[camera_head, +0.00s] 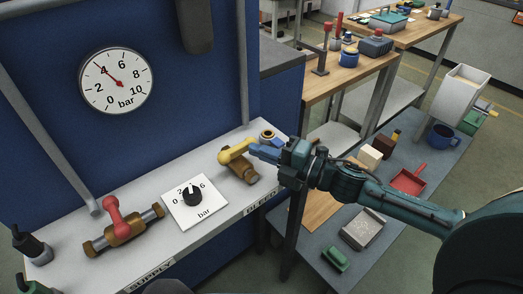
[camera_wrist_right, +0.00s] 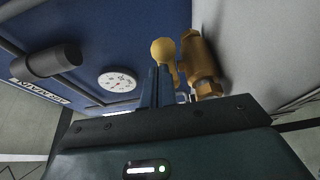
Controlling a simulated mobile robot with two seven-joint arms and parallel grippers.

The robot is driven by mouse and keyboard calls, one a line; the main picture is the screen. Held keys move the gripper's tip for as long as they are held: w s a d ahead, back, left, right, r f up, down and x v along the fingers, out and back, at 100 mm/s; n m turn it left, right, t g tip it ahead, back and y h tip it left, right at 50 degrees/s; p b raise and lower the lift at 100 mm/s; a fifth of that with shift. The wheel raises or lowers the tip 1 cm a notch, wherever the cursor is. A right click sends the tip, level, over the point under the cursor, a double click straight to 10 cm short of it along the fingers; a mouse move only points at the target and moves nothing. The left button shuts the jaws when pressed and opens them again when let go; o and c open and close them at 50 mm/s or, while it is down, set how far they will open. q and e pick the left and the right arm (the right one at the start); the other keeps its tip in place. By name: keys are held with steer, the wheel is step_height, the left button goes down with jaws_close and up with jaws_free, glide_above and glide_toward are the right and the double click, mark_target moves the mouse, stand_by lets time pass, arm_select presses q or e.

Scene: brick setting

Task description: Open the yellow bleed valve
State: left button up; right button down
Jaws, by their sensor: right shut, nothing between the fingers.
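The yellow bleed valve has a yellow lever (camera_head: 236,150) on a brass body (camera_head: 243,172), at the right end of the grey bench. In the right wrist view, the lever's round yellow end (camera_wrist_right: 163,50) is just beyond my fingers, and the brass body (camera_wrist_right: 202,72) is to their right. My right gripper (camera_head: 257,151) is shut and empty, its blue fingertips beside the lever. I cannot tell whether they touch it. My left gripper is not in view.
A gauge (camera_head: 116,80) on the blue panel points near 4 bar. A black regulator knob (camera_head: 192,195) and a red-handled supply valve (camera_head: 117,222) are on the bench (camera_head: 150,205). A wooden table (camera_head: 335,87) and a low shelf with several objects are at right.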

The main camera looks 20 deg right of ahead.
mark_target(252, 137)
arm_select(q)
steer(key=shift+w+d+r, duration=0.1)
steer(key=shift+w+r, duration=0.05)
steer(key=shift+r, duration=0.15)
arm_select(e)
steer(key=shift+w+d+n+g+y, duration=0.15)
steer(key=shift+w+n+g+y, duration=0.05)
steer(key=shift+n+g+y, duration=0.25)
steer(key=shift+w+g+y, duration=0.15)
steer(key=shift+g+y, duration=0.1)
steer(key=shift+w+d+n+g+y, duration=0.15)
steer(key=shift+w+n+g+y, duration=0.1)
steer(key=shift+n+g+y, duration=0.25)
steer(key=shift+w+d+n+g+y, duration=0.1)
steer(key=shift+w+n+g+y, duration=0.15)
steer(key=shift+n+g, duration=0.35)
steer(key=shift+w+d+b, duration=0.1)
steer(key=shift+w+b, duration=0.2)
steer(key=shift+w, duration=1.2)
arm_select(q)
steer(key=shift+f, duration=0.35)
arm_select(e)
steer(key=shift+w, duration=0.2)
